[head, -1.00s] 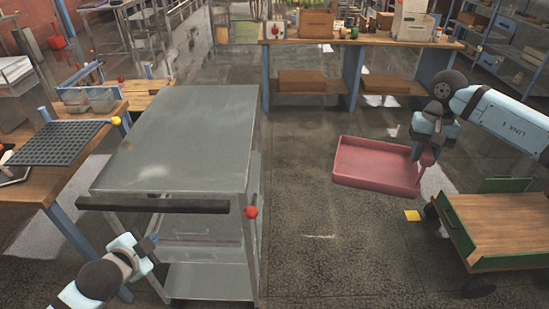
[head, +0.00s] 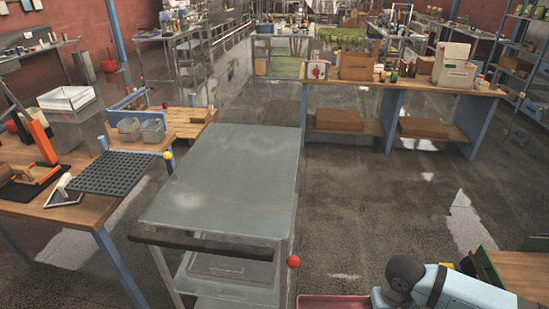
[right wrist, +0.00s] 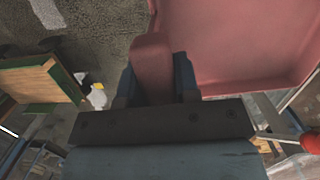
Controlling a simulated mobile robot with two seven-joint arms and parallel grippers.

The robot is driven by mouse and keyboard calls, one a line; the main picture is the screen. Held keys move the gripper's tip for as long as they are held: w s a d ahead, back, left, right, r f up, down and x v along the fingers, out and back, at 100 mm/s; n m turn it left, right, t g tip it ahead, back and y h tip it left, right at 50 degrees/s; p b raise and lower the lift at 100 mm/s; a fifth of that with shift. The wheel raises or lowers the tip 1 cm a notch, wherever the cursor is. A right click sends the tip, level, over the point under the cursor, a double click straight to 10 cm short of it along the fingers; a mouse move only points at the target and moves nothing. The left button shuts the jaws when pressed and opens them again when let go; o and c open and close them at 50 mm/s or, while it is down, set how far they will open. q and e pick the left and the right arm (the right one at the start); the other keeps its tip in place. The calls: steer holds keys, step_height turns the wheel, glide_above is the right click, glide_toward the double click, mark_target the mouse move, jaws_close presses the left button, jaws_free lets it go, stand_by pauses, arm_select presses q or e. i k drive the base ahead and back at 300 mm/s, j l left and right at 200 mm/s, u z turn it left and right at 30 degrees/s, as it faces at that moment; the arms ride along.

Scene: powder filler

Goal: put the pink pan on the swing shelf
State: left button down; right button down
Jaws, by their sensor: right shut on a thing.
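The pink pan (head: 335,301) shows only as a strip at the bottom edge of the head view, just right of the grey metal trolley. In the right wrist view the pan (right wrist: 240,45) fills the upper right. My right gripper (right wrist: 155,80) is shut on the pan's pink tab, with one finger on each side. In the head view my right forearm shows, but its fingers do not. My left gripper is out of view. I cannot tell for sure which surface is the swing shelf; the trolley's flat grey top (head: 225,180) is bare.
A red ball (head: 293,261) sits at the trolley's front right corner, by a black handle (head: 200,247). A wooden-topped cart (head: 520,270) stands at the right. A bench with a dark perforated mat (head: 120,172) and yellow ball (head: 167,155) is left.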

mark_target(113, 170)
steer(key=j+u, duration=0.1)
steer(key=j, duration=2.4)
steer(key=i+j+u, duration=0.15)
steer(key=j, duration=1.1)
steer(key=k+j, duration=0.05)
